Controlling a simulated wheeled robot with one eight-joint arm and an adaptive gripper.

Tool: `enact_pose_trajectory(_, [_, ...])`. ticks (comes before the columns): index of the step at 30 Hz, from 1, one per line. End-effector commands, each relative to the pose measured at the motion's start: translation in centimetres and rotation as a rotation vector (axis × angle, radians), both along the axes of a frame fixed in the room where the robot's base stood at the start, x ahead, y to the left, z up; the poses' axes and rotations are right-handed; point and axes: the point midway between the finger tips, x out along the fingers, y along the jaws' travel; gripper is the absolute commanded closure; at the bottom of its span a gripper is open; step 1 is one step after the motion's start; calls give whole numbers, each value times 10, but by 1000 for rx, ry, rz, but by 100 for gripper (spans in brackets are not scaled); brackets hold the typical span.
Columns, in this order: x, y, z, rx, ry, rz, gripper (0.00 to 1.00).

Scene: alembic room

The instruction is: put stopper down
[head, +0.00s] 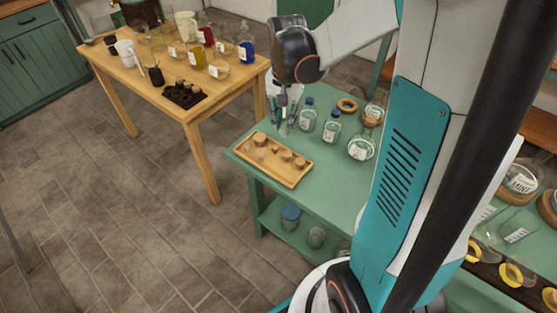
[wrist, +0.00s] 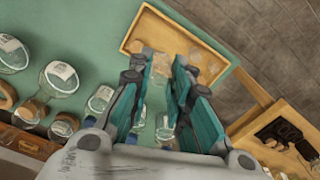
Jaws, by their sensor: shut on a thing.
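My gripper (head: 283,116) points down above the back-left part of the green table, just behind the wooden tray (head: 262,169). In the wrist view its teal fingers (wrist: 161,68) are closed on a small clear glass stopper (wrist: 161,64), which shows faintly between the tips. In the head view the stopper is hard to make out against the table. The tray, whose rim also shows in the wrist view (wrist: 150,10), holds several round corks (head: 286,155) and what look like clear glass stoppers. The stopper's height over the table is hard to judge.
Labelled glass bottles (head: 331,127) stand close to the right of my gripper, with a cork ring (head: 347,105) and a round flask (head: 361,147) beyond. A wooden table (head: 150,80) with coloured bottles stands to the left. The green table (head: 325,180) is bare right of the tray.

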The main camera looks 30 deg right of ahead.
Motion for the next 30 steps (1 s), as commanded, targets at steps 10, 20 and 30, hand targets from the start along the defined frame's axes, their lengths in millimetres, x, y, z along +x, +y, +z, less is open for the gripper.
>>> enact_pose_trajectory(10, [1,0,-90,0,0,4,100])
enact_pose_trajectory(20, [1,1,-141,0,0,5,100])
enact_pose_trajectory(30, [1,1,-175,0,0,6,100])
